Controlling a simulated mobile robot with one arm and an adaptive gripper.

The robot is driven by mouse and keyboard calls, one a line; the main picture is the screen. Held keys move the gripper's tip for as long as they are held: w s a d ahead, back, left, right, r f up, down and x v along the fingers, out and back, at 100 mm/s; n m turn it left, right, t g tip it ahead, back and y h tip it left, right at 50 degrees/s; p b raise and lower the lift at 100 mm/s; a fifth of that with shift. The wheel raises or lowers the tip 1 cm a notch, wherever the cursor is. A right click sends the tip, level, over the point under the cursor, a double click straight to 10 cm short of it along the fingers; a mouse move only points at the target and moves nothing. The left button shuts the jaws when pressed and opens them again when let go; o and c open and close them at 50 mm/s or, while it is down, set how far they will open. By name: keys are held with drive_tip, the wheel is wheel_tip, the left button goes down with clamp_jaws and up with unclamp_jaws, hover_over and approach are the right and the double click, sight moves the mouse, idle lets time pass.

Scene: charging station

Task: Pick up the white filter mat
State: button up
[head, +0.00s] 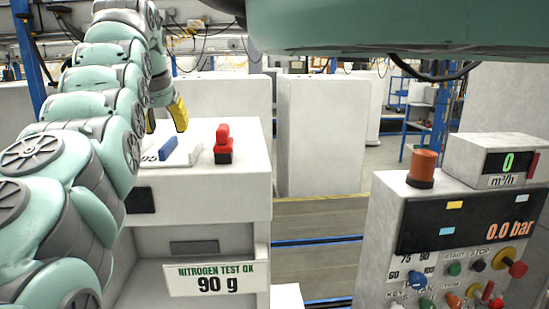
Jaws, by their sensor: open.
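My gripper (166,125) is at the upper left, at the end of my green arm. Its yellow-tipped fingers point down, apart, with nothing visible between them. Just below it, a low white flat piece (182,156) lies on top of a white cabinet (240,190). A blue block (168,147) and dark markings show on this piece. I cannot tell whether it is the white filter mat, and no other mat is clearly visible. My arm hides the left part of the cabinet top.
A red knob (223,145) stands on the cabinet top, right of the gripper. A control panel (455,235) with an orange lamp (423,165) stands at the right. White upright panels (322,135) stand behind; open floor lies between.

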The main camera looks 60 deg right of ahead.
sight(168, 142)
drive_tip(key=shift+p+x, duration=0.4)
drive_tip(key=shift+x, duration=1.2)
drive_tip(key=shift+w+f+p, duration=0.1)
drive_tip(key=shift+w+p, duration=0.1)
drive_tip(key=shift+p, duration=0.45)
drive_tip(key=shift+p+x, duration=0.7)
drive_tip(key=shift+x, duration=0.3)
drive_tip(key=shift+o, duration=0.3)
drive_tip(key=shift+a, duration=0.1)
clamp_jaws()
